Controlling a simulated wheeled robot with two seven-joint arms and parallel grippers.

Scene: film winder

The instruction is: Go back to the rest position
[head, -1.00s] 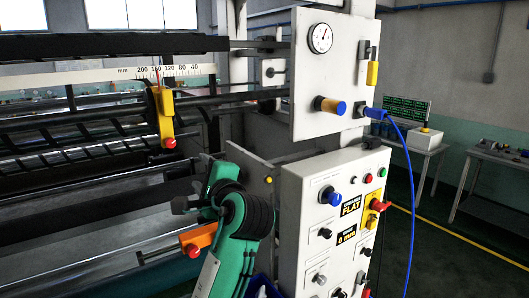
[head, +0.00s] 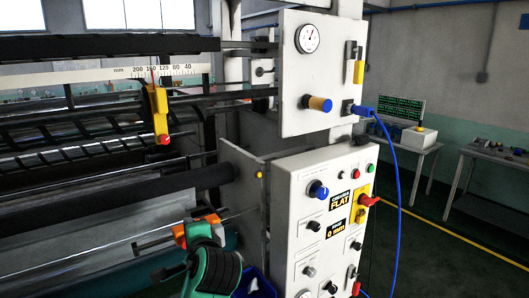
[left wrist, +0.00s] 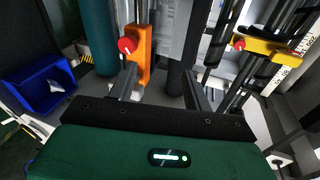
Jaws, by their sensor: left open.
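My left arm comes up from the bottom of the head view, and its wrist hides part of the lower film winder frame. My left gripper shows in the left wrist view (left wrist: 160,84), its two dark fingers apart with nothing held between them. The orange block with a red knob (left wrist: 140,55) is just beyond the fingers there, seemingly apart from them. In the head view that orange block (head: 180,234) sits on a rail just behind my wrist. My right gripper is in neither view.
The control panel (head: 310,240) stands right of my left arm. A blue cable (head: 397,160) hangs from the upper panel (head: 330,100). A yellow slider (head: 159,108) is on the ruler above. A blue bin (left wrist: 40,85) shows in the left wrist view. Open floor lies at the right.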

